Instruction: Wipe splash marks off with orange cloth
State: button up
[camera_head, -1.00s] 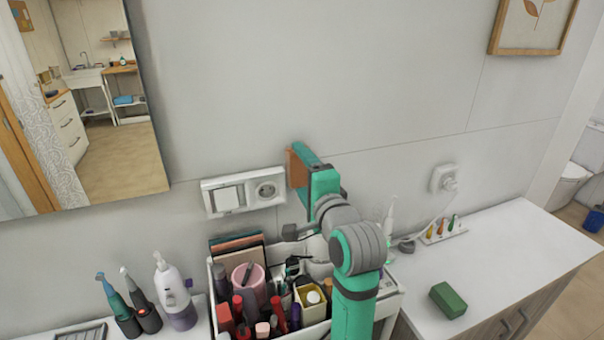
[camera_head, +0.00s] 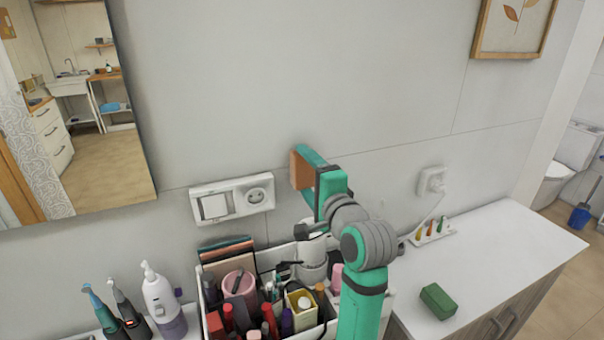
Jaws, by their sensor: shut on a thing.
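The orange cloth (camera_head: 300,171) is a flat orange-brown patch at the end of my arm, against or very close to the grey wall (camera_head: 390,80). My gripper (camera_head: 309,168) is green and shut on the cloth, just right of the white switch and socket plate (camera_head: 231,199). The fingertips are mostly hidden behind the cloth and the gripper body. I cannot make out any splash marks on the wall from this view; the cloth and arm cover part of it.
Toothbrushes and a white bottle (camera_head: 162,300) are at lower left. A mirror (camera_head: 95,130) hangs at left. A second socket (camera_head: 431,181) with a plug is at right, above a white counter (camera_head: 500,250) with a green block (camera_head: 437,301).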

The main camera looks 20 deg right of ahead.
jog(key=d, duration=0.6)
dwell(1.0)
jog(key=shift+d, duration=0.1)
jog(key=s, duration=0.8)
dwell(0.4)
dwell(0.4)
